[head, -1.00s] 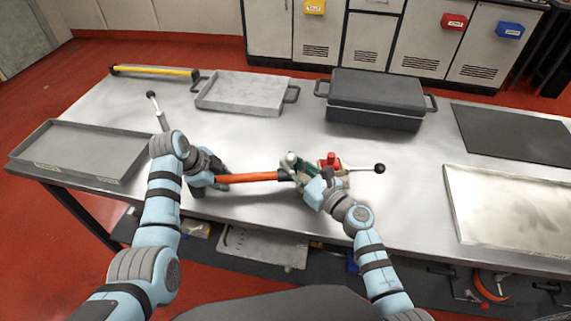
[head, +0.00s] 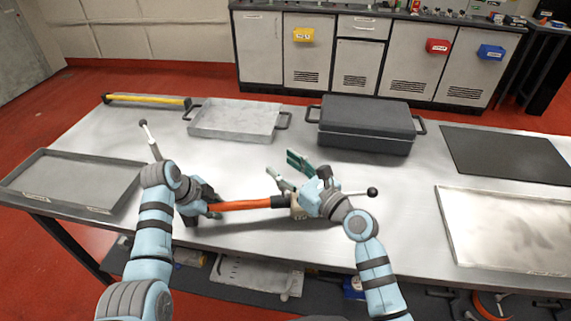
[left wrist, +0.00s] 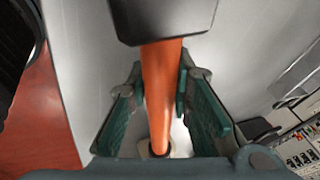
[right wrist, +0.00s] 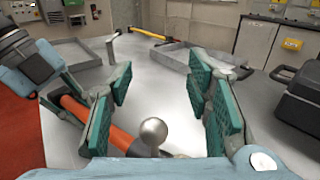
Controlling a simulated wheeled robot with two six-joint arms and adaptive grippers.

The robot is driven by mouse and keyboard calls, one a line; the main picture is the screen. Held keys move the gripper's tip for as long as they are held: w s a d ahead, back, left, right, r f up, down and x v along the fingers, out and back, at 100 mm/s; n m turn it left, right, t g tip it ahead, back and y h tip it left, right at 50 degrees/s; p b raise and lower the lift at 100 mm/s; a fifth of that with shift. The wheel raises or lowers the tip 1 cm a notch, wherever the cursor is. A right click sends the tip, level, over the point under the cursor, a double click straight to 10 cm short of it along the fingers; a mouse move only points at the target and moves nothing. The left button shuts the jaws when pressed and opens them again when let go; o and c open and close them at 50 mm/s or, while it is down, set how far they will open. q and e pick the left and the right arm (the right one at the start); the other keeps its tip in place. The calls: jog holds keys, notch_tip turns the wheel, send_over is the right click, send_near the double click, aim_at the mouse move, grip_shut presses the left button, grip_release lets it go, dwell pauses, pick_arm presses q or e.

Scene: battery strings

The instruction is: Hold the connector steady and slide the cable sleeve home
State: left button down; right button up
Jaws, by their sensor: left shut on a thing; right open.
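My left gripper (head: 212,205) is shut on the orange cable (head: 245,204), which runs right across the table. The cable also passes between the teal finger pads in the left wrist view (left wrist: 160,85). A black sleeve (head: 282,201) is at its right end, beside a beige connector part (head: 298,209). My right gripper (head: 290,172) is open, its teal fingers spread above and behind the connector. Its hand hides much of the connector. In the right wrist view, a grey ball (right wrist: 153,132) and the cable (right wrist: 122,140) show low between the open fingers (right wrist: 160,95).
A shallow tray (head: 70,152) lies left; another tray (head: 235,120) and a lidded black case (head: 365,128) stand behind. A black mat (head: 505,153) and metal tray (head: 510,228) lie right. A yellow bar (head: 148,101) lies at the back. A rod with a black ball (head: 372,192) sticks out right.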

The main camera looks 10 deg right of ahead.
pick_arm(q)
jog(key=shift+s+f, duration=0.1)
jog(key=shift+f, duration=0.05)
pick_arm(e)
jog(key=shift+r, duration=0.95)
pick_arm(q)
jog(key=c, duration=1.4)
grip_release()
pick_arm(e)
jog(key=shift+w, duration=0.1)
pick_arm(q)
jog(key=shift+o, duration=0.2)
pick_arm(e)
jog(key=shift+f, duration=0.1)
